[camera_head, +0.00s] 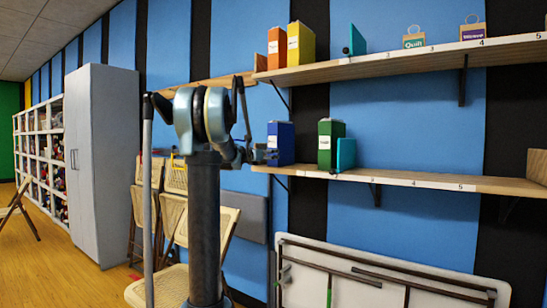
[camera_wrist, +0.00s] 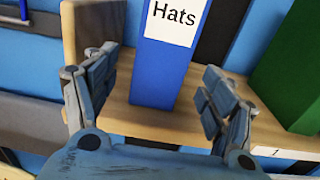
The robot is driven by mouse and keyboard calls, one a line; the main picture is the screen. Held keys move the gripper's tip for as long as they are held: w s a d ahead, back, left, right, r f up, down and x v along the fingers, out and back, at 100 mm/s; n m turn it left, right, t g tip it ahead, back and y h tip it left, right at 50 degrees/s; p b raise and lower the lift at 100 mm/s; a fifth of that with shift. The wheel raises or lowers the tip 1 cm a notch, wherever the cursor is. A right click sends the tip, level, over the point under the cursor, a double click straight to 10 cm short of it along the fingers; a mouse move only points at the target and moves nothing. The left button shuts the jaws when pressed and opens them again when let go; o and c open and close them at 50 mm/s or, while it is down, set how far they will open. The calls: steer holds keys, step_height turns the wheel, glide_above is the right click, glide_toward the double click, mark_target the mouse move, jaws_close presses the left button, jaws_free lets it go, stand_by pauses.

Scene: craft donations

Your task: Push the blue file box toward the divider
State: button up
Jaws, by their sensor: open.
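The blue file box (camera_head: 281,143) stands upright near the left end of the lower shelf. In the wrist view the blue file box (camera_wrist: 158,72) shows a white "Hats" label. My gripper (camera_wrist: 158,80) is open, with one finger on each side of the box in the picture and visible gaps to it; I cannot tell whether it touches. In the head view my gripper (camera_head: 257,153) is at the box's left. A wooden upright (camera_wrist: 88,28) stands left of the box in the wrist view; I cannot tell whether it is the divider.
A green file box (camera_head: 331,143) and a thin teal item (camera_head: 346,154) stand to the right on the lower shelf (camera_head: 420,180). The upper shelf (camera_head: 400,61) holds orange and yellow boxes, another teal item and small bags. A folded table and chairs are below.

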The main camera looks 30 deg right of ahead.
mark_target(281, 144)
steer(key=shift+x, duration=3.55)
steer(key=shift+s, duration=0.1)
steer(key=shift+c, duration=0.3)
steer(key=c, duration=1.2)
